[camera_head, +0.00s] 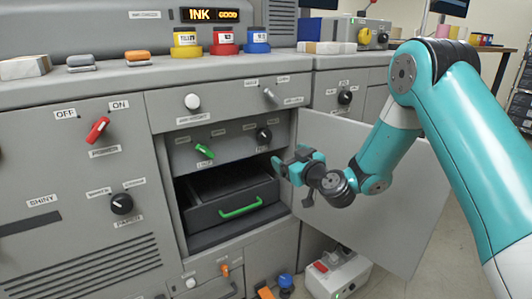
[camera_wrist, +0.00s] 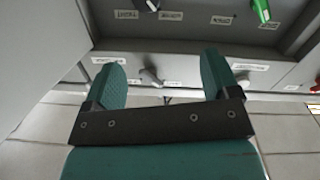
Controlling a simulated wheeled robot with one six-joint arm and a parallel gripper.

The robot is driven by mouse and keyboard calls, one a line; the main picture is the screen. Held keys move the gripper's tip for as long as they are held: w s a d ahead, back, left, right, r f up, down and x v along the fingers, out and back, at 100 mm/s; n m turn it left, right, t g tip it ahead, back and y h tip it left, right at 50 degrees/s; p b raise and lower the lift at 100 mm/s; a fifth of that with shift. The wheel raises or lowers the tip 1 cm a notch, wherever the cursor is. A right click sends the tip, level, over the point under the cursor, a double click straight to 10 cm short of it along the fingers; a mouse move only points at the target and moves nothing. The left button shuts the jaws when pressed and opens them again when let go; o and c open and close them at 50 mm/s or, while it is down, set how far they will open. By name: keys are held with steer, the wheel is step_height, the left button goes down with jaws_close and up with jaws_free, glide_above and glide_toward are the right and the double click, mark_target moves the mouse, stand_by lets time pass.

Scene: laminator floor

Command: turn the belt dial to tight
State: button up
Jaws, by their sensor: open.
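No label legibly reads belt, so I cannot tell for sure which control is the belt dial. A black dial (camera_head: 264,134) with a small label on each side sits on the recessed panel inside the open bay; a black dial also shows at the top edge of the wrist view (camera_wrist: 150,4). A green knob (camera_head: 203,151) is left of it in the head view and shows at the wrist view's upper right (camera_wrist: 262,10). My gripper (camera_head: 284,170) is open and empty, below and right of the black dial, apart from it. Both fingers show in the wrist view (camera_wrist: 161,75).
An open door (camera_head: 375,190) stands right of the bay, close to my arm. A dark drawer (camera_head: 225,190) with a green handle (camera_head: 241,207) lies below the panel. A grey lever (camera_head: 270,95) and white knob (camera_head: 192,101) are above. A white box (camera_head: 338,275) stands on the floor.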

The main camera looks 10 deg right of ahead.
steer(key=d+f, duration=0.1)
steer(key=h+p, duration=0.1)
steer(key=p, duration=0.4)
glide_toward(266, 137)
steer(key=x, duration=0.9)
steer(key=shift+w+a, duration=0.15)
steer(key=shift+w, duration=0.2)
steer(key=shift+c, duration=0.4)
steer(key=c, duration=0.8)
steer(key=shift+c, duration=0.2)
